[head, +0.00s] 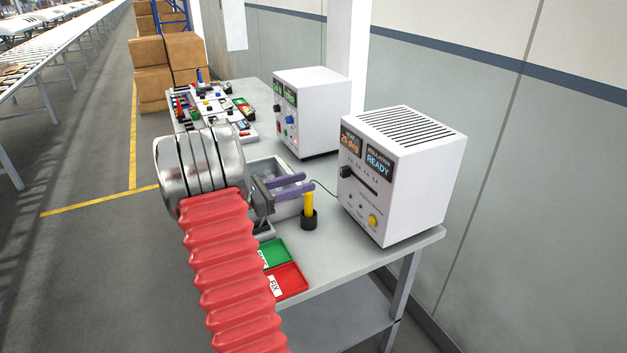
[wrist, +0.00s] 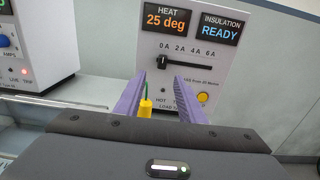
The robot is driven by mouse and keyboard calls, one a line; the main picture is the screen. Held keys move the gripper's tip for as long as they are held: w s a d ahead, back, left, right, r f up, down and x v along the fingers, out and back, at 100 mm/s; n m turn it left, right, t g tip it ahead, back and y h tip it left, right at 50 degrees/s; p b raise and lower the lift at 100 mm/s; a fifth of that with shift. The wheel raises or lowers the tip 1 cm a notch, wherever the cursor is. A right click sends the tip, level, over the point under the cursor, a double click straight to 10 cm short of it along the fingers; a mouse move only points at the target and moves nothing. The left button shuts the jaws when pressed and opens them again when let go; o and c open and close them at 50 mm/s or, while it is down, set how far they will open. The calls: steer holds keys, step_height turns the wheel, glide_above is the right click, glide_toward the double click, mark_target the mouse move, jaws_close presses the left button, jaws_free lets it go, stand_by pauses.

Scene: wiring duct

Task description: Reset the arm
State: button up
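My gripper (head: 309,181) reaches over the workbench (head: 340,262) towards the white HEAT and INSULATION tester (head: 400,175). Its two purple fingers are apart in the wrist view (wrist: 158,88), with nothing clamped between them. A yellow-handled probe (head: 308,207) stands upright in a black holder (head: 309,222) just by the fingertips; a green wire runs from it towards the tester. In the wrist view the yellow handle (wrist: 145,108) shows between the fingers, nearer the left one. The tester reads 25 deg and READY. My arm hides part of the bench.
A second white instrument (head: 310,112) stands further back on the bench. A grey tray (head: 290,206) lies beside my gripper, with green (head: 274,252) and red (head: 289,280) trays in front. Small parts (head: 212,105) cover the far end. A wall runs along the right.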

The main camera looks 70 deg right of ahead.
steer(key=shift+v, duration=0.8)
steer(key=w+a+r+m+t+y, duration=0.1)
steer(key=a+t, duration=0.5)
steer(key=a, duration=1.3)
steer(key=w+a+r+m+t+y, duration=0.2)
steer(key=a+m+t+y, duration=0.3)
steer(key=a, duration=1.4)
steer(key=w+a+r+m+t+y, duration=0.1)
steer(key=w+a+t+y, duration=0.3)
steer(key=a, duration=1.6)
steer(key=m+t+y, duration=0.1)
steer(key=t+y, duration=0.1)
steer(key=t, duration=0.1)
steer(key=shift+r+m+t+y, duration=0.3)
steer(key=shift+r+m, duration=0.1)
steer(key=shift+w+d, duration=0.1)
steer(key=shift+w, duration=0.05)
